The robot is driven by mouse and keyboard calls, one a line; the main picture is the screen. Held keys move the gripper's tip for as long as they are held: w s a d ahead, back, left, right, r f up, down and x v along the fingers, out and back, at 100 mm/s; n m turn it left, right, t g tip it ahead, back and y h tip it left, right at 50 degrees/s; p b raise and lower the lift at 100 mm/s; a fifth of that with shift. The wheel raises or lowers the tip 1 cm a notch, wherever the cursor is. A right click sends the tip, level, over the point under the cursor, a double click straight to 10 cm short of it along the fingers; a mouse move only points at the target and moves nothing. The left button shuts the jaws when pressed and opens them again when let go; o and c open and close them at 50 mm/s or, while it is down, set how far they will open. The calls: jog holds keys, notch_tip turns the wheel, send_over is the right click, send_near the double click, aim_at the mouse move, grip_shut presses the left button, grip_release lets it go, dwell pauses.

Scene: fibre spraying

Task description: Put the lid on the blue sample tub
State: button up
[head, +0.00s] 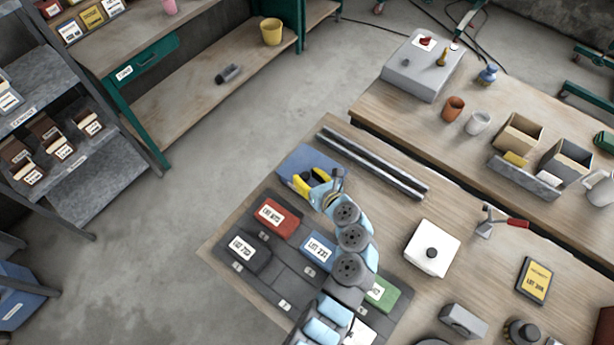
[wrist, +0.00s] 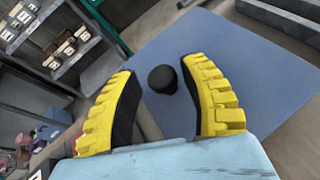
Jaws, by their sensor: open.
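A flat blue square piece (head: 303,160) with a black knob (wrist: 163,78) on top lies at the far left of the near table. It looks like the lid and fills much of the wrist view (wrist: 255,85). My gripper (head: 311,180) is over it with yellow fingers apart. In the wrist view the fingers (wrist: 160,72) stand on either side of the knob, with gaps; contact cannot be told. A blue labelled box (head: 317,249), perhaps the sample tub, sits in the dark rack, partly hidden by my arm. Whether it is open on top cannot be told.
Red (head: 278,217), dark grey (head: 246,252) and green (head: 383,293) boxes share the rack (head: 280,275). Long metal rails (head: 375,165) lie right of the blue piece. A white square piece with a black knob (head: 432,248) is farther right.

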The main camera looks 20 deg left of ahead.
jog(key=v, duration=1.2)
dwell(0.4)
